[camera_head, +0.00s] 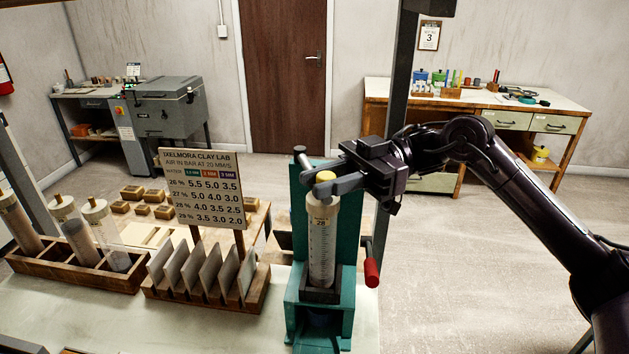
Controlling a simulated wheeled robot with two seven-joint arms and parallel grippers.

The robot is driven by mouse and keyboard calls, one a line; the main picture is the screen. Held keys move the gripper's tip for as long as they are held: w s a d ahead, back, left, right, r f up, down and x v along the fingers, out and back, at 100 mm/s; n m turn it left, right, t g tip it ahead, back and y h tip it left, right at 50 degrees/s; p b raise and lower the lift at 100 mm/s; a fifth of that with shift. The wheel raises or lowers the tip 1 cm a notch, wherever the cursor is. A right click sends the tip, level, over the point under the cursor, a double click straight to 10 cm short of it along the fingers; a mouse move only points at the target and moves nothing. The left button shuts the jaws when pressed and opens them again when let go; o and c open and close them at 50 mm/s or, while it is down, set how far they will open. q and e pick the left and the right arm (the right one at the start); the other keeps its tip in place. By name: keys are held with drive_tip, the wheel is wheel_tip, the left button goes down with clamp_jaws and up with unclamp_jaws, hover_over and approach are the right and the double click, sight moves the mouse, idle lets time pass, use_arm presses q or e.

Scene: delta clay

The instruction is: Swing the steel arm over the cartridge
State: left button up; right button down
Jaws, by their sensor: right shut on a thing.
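My right gripper (327,178) reaches in from the right and is shut on the cartridge's yellow top (325,176). A grey steel bar (380,235) with a red handle (372,272) hangs down at the right side of the stand. My left gripper is not in view.
Left of the stand, a wooden rack (205,300) holds several grey tiles before a sign (201,187). A wooden tray (75,272) holds several more cartridges. A dark post (402,65) rises behind my right arm. Open floor (450,290) lies to the right.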

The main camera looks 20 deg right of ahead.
drive_tip(key=shift+d+g, duration=0.2)
drive_tip(key=shift+g, duration=0.1)
drive_tip(key=c, duration=1.2)
unclamp_jaws()
drive_tip(key=b+v, duration=0.3)
drive_tip(key=v, duration=0.4)
drive_tip(key=shift+d, duration=0.4)
